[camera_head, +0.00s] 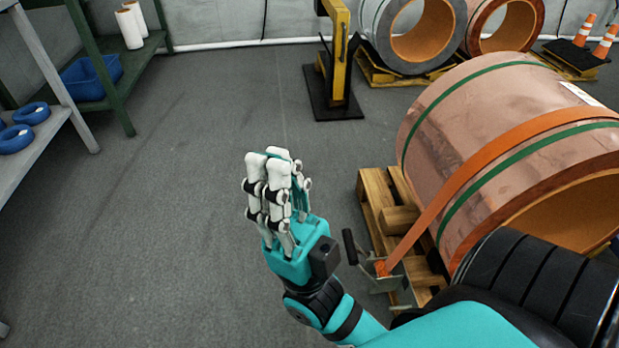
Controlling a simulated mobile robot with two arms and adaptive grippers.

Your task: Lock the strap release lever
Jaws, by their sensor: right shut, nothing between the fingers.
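The strap release lever (349,246) is a short black handle on a metal ratchet (385,272) at the lower end of an orange strap (452,186). The strap runs over a large copper foil coil (470,125). The coil rests on a wooden pallet (376,190). My right gripper (272,158) is shut and empty, its fingers pointing up and away over the grey floor. It is left of the lever in the picture, and its wrist comes close to the handle; I cannot tell if they touch. My left gripper is not in view.
Green bands also circle the coil. Shelves with a blue bin (90,78) and blue rolls (30,113) stand at the left. A yellow post (340,60), another coil (412,35) and orange cones (606,42) are at the back. The middle floor is clear.

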